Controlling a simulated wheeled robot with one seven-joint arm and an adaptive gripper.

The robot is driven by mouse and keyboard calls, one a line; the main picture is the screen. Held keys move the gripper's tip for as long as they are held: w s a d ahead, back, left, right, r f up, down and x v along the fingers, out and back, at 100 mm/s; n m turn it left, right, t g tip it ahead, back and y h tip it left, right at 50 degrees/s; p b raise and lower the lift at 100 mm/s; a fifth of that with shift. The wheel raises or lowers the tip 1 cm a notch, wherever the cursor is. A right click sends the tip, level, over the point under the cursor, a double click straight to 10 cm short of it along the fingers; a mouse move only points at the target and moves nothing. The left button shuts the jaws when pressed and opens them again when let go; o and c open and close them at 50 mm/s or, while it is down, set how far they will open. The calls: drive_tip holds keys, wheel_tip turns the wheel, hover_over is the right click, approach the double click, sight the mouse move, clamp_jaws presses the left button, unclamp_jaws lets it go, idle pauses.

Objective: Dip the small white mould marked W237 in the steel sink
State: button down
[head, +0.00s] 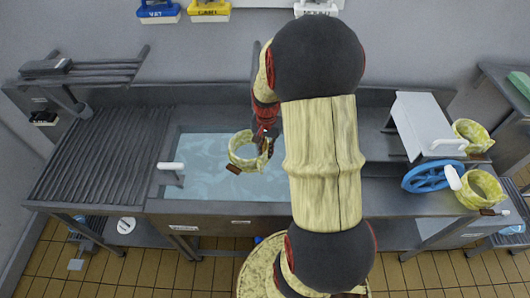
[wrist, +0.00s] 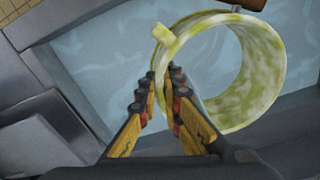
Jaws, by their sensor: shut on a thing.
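A small ring-shaped mould (head: 236,158), pale with yellow-green mottling, is over the steel sink (head: 168,200) in the head view. A brown tag hangs at its lower edge; I cannot read any mark on it. My gripper (head: 266,136) is shut on the mould's wall at its upper right side. In the wrist view my gripper's fingers (wrist: 163,85) pinch the rim of the mould (wrist: 264,72), whose open ring lies to the right. Blue water (head: 205,150) fills the sink. I cannot tell whether the mould's underside touches the water.
A ribbed drainboard (head: 100,155) lies left of the sink, and a white-handled tap or lever (head: 170,166) stands at the sink's left edge.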

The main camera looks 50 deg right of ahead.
drive_tip(key=shift+w+d+f+b, duration=0.15)
drive_tip(key=shift+f+b, duration=0.1)
drive_tip(key=shift+f, duration=0.2)
drive_tip(key=shift+w+d+f+b, duration=0.1)
drive_tip(key=shift+w+f+b, duration=0.1)
drive_tip(key=shift+f, duration=0.2)
wheel_tip(320, 180, down, 18)
drive_tip(key=b, duration=1)
drive_tip(key=shift+b, duration=0.35)
drive_tip(key=shift+s+d+r, duration=0.1)
drive_tip(key=shift+s, duration=0.15)
drive_tip(key=shift+s+d, duration=0.25)
drive_tip(key=shift+s, duration=0.05)
drive_tip(key=shift+w+a, duration=0.1)
drive_tip(key=shift+w+a+p, duration=0.3)
drive_tip(key=shift+w, duration=0.1)
drive_tip(key=shift+s+d, duration=0.15)
drive_tip(key=shift+s+d, duration=0.25)
drive_tip(key=shift+s, duration=0.1)
idle(0.5)
